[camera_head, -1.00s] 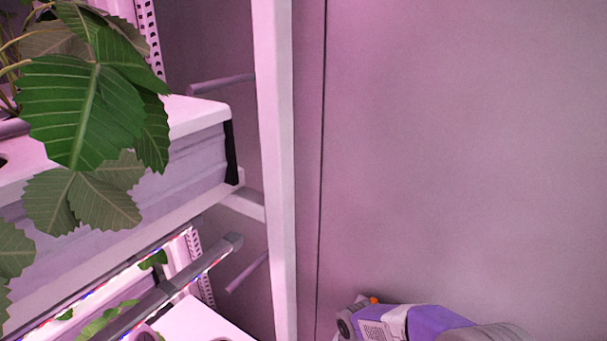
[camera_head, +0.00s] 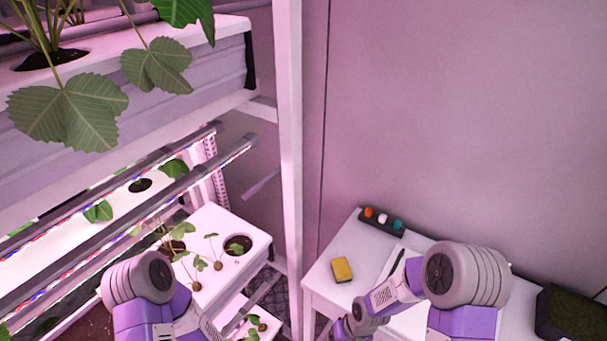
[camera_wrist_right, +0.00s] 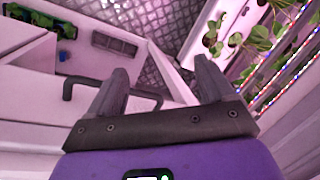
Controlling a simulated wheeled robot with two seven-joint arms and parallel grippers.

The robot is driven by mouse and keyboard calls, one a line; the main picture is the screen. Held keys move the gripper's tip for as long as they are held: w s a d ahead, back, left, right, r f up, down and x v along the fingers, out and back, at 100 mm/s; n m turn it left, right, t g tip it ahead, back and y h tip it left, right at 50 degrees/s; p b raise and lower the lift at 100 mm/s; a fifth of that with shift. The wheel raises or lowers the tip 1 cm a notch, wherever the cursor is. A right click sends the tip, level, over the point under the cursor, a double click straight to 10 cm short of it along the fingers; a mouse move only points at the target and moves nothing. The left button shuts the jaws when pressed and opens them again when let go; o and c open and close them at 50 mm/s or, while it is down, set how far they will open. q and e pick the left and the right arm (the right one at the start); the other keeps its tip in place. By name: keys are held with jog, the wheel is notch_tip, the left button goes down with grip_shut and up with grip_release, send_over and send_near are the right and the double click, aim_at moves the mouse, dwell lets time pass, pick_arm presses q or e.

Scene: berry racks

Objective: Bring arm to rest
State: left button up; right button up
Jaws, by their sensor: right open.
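My right arm (camera_head: 465,275) reaches in over the white table at the lower right of the head view; its hand end is low near the table's front side. In the right wrist view my right gripper (camera_wrist_right: 165,82) is open and empty, its two dark fingers spread apart above the patterned floor. My left arm (camera_head: 145,290) shows at the lower left of the head view, in front of the berry rack. The left gripper itself is not visible.
The berry rack (camera_head: 289,150) with leafy plants and light bars fills the left. The white table (camera_head: 318,282) at right carries a yellow sponge-like block (camera_head: 342,270), a dark button box (camera_head: 382,221) and a dark crate (camera_head: 575,315). A plain wall stands behind.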

jog(key=s+f+m+y+b, duration=0.1)
jog(key=s+f+m+b, duration=0.2)
jog(key=s+f, duration=0.6)
notch_tip(320, 180, down, 3)
jog(key=shift+a+t+b, duration=0.35)
jog(key=shift+t+b, duration=0.05)
jog(key=shift+b, duration=0.45)
